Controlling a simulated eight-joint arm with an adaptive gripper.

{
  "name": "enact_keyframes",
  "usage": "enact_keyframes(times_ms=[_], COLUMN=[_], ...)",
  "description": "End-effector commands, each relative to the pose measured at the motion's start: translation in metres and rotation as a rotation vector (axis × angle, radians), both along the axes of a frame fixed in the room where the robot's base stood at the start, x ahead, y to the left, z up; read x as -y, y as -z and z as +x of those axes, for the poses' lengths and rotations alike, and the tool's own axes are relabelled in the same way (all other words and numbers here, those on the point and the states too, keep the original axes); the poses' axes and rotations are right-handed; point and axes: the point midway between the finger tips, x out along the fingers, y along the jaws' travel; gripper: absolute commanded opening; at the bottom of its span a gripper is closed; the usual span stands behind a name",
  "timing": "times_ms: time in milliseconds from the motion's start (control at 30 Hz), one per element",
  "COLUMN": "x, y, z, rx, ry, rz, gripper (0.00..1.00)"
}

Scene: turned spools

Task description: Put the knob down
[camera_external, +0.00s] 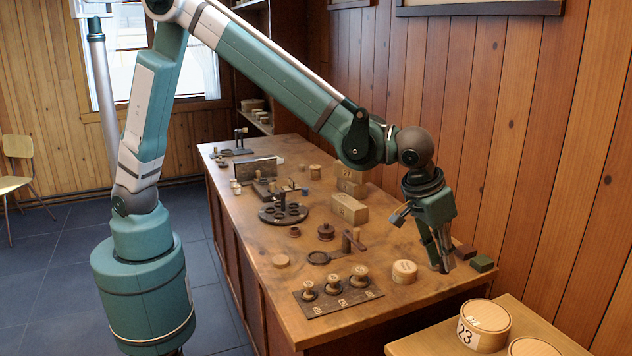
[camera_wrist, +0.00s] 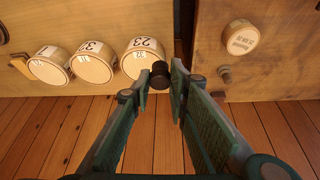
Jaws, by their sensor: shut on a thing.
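The knob (camera_wrist: 160,76) is a small dark brown round piece between my fingertips in the wrist view. My gripper (camera_external: 441,264) is shut on it and points down near the right end of the long wooden table (camera_external: 390,292). In the wrist view my gripper (camera_wrist: 163,78) shows its two green fingers closing in on the knob. The knob is too small and too covered by the fingers to make out clearly in the external view, so I cannot tell its height above the table.
A dark board (camera_external: 338,297) holds several turned spools. Numbered round boxes (camera_external: 484,323) stand on a side table at front right.

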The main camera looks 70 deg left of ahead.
Motion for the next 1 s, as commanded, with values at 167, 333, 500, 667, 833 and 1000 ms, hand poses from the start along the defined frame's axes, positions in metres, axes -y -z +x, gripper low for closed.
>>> enact_keyframes(times_ms=[167,333,500,667,833,1000], x=[0.024,0.021,0.021,0.021,0.021,0.021], y=[0.0,0.031,0.063,0.089,0.104,0.108], z=[-0.019,-0.016,-0.016,-0.016,-0.016,-0.016], rx=[0.0,0.0,0.0,0.0,0.0,0.0], ry=[0.037,0.031,0.031,0.031,0.031,0.031], rz=[0.0,0.0,0.0,0.0,0.0,0.0], gripper=[0.12,0.12,0.12,0.12,0.12,0.12])
